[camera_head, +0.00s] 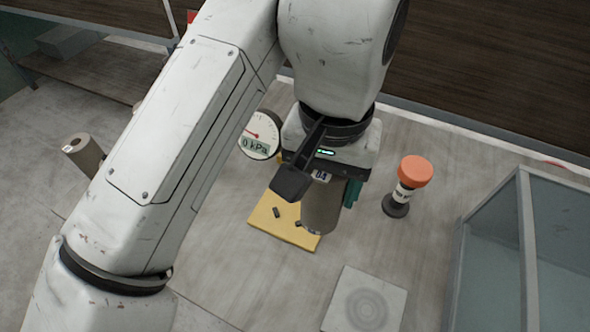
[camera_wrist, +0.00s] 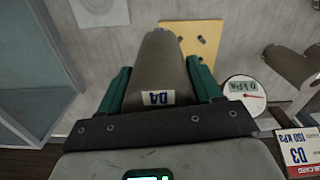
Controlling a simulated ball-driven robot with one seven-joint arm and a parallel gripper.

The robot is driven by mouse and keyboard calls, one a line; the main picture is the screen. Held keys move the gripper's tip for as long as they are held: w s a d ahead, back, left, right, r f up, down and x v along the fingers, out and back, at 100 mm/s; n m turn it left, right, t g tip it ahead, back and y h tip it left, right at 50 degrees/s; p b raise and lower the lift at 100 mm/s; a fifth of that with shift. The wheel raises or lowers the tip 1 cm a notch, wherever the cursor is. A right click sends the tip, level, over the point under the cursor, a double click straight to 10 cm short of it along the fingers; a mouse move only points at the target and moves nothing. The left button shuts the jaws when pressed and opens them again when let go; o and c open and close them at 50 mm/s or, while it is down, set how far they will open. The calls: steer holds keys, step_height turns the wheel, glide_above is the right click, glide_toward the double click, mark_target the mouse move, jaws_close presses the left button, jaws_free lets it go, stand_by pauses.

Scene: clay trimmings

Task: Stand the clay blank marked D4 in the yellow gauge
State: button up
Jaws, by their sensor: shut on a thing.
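The clay blank marked D4 (camera_wrist: 157,65) is a grey-brown cylinder with a white label. My gripper (camera_wrist: 160,92) is shut on it, a green finger on each side in the wrist view. In the head view the blank (camera_head: 321,208) hangs below my gripper (camera_head: 325,185), partly in front of the yellow gauge. The yellow gauge (camera_head: 262,222) is a flat yellow plate with small dark pieces on it. The gauge also shows in the wrist view (camera_wrist: 205,52), beyond and to the right of the blank. Whether the blank touches the gauge cannot be told.
A pressure dial (camera_head: 262,133) reading 0 kPa stands behind the gauge. An orange-topped stand (camera_head: 415,171) is to the right. A white plate with rings (camera_head: 365,302) lies in front. A glass case (camera_head: 490,240) is far right. Another clay cylinder (camera_head: 84,152) is at left.

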steer(key=w+a+f, duration=0.4)
steer(key=w+f, duration=0.4)
steer(key=f, duration=0.2)
steer(key=shift+a+f, duration=0.35)
steer(key=shift+f, duration=0.05)
steer(key=shift+s+f, duration=0.1)
steer(key=shift+f, duration=0.05)
steer(key=o, duration=1.7)
steer(key=shift+c, duration=0.2)
step_height(320, 180, up, 12)
